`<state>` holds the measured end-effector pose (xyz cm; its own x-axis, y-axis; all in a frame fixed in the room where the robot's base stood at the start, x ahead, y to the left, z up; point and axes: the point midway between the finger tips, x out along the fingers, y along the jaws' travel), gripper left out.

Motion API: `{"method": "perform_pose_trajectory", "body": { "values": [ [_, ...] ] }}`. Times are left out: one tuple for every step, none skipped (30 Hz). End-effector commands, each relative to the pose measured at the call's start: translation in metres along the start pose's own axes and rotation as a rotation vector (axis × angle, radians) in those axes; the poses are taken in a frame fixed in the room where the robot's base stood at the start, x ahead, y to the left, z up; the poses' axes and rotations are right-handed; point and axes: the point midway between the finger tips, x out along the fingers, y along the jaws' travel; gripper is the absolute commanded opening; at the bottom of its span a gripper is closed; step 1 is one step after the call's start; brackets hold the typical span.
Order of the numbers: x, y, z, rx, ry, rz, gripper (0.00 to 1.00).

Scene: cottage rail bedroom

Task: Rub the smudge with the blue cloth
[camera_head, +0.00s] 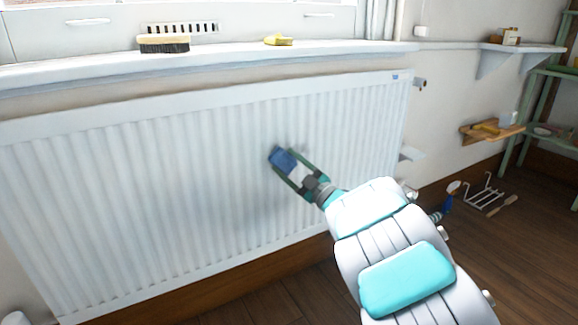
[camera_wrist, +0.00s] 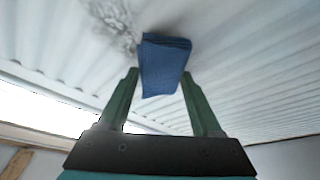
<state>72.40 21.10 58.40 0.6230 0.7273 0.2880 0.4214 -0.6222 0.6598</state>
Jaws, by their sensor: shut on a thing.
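The blue cloth (camera_head: 282,159) is a folded dark-blue pad held at the tips of my gripper (camera_head: 289,166), in front of the white ribbed radiator (camera_head: 180,180). In the wrist view the cloth (camera_wrist: 164,62) sits between the two green fingers of my gripper (camera_wrist: 160,76), its far edge at or very close to the radiator face. The smudge (camera_wrist: 115,16) is a grey, speckled patch on the ribs, just beyond and left of the cloth. The cloth may cover part of it. I cannot tell whether the cloth touches the radiator.
A brush (camera_head: 163,44) and a yellow item (camera_head: 278,40) lie on the windowsill (camera_head: 225,53) above the radiator. A blue spray bottle (camera_head: 451,192) and a wire rack (camera_head: 484,194) are on the floor at right.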

Motion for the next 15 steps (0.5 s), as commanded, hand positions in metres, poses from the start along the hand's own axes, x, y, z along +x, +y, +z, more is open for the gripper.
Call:
{"method": "perform_pose_trajectory", "body": {
  "values": [
    [0.0010,0.0000,0.0003,0.000,0.000,0.000,0.22],
    [0.0014,-0.0001,0.0005,0.000,0.000,0.000,0.22],
    [0.0021,0.0000,0.0008,0.000,0.000,0.000,0.22],
    [0.0025,-0.0001,0.0011,0.000,0.000,0.000,0.22],
    [0.0030,-0.0001,0.0013,0.000,0.000,0.000,0.22],
    [0.0036,-0.0001,0.0016,0.000,0.000,0.000,0.22],
    [0.0041,-0.0001,0.0019,0.000,0.000,0.000,0.22],
    [0.0045,-0.0001,0.0021,0.000,0.000,0.000,0.22],
    [0.0051,-0.0001,0.0025,0.001,-0.001,0.000,0.22],
    [0.0056,-0.0001,0.0028,0.001,-0.001,0.000,0.22],
    [0.0061,-0.0001,0.0030,0.001,-0.001,0.000,0.22],
    [0.0067,-0.0001,0.0033,0.001,-0.001,0.000,0.22],
    [0.0071,-0.0002,0.0036,0.001,-0.002,0.000,0.22],
    [0.0076,-0.0001,0.0038,0.001,-0.002,0.000,0.22],
    [0.0080,-0.0001,0.0041,0.001,-0.002,0.000,0.22]
  ]
}}
